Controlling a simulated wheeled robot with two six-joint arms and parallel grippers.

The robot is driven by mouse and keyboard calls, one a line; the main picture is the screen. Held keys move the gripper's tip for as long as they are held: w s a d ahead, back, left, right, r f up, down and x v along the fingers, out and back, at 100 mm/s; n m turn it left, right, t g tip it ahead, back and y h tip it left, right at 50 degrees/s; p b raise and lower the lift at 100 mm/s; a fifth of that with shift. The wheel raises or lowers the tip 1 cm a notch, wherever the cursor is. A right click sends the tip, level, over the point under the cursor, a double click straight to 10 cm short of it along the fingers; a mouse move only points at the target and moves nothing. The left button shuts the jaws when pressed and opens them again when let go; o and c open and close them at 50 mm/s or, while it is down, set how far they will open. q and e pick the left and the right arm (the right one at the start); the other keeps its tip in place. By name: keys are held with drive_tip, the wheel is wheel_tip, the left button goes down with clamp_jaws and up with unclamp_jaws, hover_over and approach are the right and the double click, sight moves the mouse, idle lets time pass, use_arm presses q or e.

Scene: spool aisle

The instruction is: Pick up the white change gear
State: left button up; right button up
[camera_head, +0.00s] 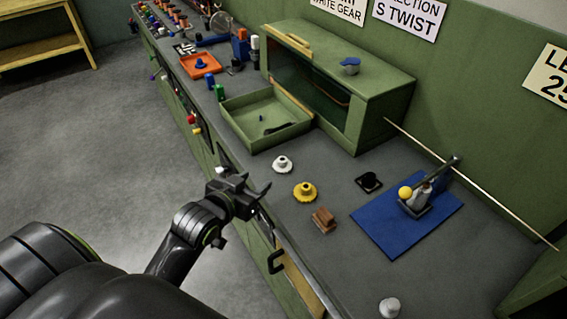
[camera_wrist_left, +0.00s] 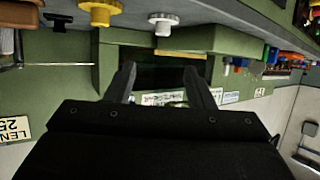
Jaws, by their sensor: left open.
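The white change gear (camera_head: 282,164) sits on the grey bench top, just in front of the green tray. A yellow gear (camera_head: 304,191) stands beside it, nearer to me. My left gripper (camera_head: 254,188) is open and empty, to the left of the two gears near the bench's front edge, apart from both. In the left wrist view the white gear (camera_wrist_left: 163,22) shows upside down above the open fingers (camera_wrist_left: 165,85), with the yellow gear (camera_wrist_left: 100,11) to its left. My right gripper does not show.
A green tray (camera_head: 266,142) and a green cabinet (camera_head: 385,100) stand behind the gears. An orange tray (camera_head: 215,69) is farther back.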

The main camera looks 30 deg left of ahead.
use_arm(q)
approach(280, 162)
drive_tip(key=x, duration=0.4)
drive_tip(key=shift+d+r+p, duration=0.2)
drive_tip(key=shift+r+p, duration=0.05)
drive_tip(key=shift+p, duration=0.15)
drive_tip(key=shift+x, duration=0.9)
drive_tip(key=shift+a+f+p+x, duration=0.1)
drive_tip(key=shift+p+x, duration=0.15)
drive_tip(key=shift+x, duration=0.8)
drive_tip(key=shift+a+f+p+x, duration=0.15)
drive_tip(key=shift+p+x, duration=0.1)
drive_tip(key=shift+x, duration=0.85)
drive_tip(key=shift+s, duration=0.1)
